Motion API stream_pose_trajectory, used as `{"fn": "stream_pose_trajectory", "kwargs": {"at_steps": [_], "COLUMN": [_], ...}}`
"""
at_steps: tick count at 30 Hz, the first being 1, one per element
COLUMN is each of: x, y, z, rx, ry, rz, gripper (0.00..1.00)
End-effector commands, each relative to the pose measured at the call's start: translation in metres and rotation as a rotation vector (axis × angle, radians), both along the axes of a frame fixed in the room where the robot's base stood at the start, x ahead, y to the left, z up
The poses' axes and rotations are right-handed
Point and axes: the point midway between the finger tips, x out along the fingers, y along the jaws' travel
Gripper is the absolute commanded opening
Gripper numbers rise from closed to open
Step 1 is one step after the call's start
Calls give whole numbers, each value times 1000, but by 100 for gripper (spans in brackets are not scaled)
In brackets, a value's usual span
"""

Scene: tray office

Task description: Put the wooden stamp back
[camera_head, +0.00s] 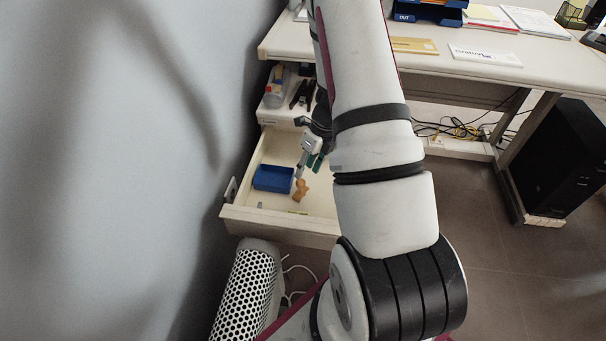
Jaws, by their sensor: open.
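The wooden stamp (300,190), a small orange-brown piece, is in the open drawer (322,226), just right of a small blue tray (273,170). It seems to stand or lean on the drawer floor; its exact pose is too small to tell. My gripper (307,168) is open, reaching down into the drawer just above the stamp. One fingertip is close to the stamp's top; I cannot tell whether they touch. My own arm hides the right part of the drawer.
Above the drawer, a shelf holds a bottle (276,88) and dark tools (302,95). A desk (470,65) with papers and a blue letter tray (428,12) is behind. A wall borders the left. A perforated white bin (245,295) stands in front of the drawer.

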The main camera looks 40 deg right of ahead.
Motion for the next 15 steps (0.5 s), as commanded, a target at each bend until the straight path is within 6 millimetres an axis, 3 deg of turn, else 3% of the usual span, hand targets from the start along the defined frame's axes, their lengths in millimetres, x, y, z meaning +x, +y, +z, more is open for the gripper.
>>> {"fn": "stream_pose_trajectory", "kwargs": {"at_steps": [3,10,15], "x": [-3,-6,0], "y": [-5,-10,3], "z": [24,45,68], "rx": [-1,1,3], "ry": [-1,-1,-34], "rz": [-1,1,91], "gripper": [43,43,43]}}
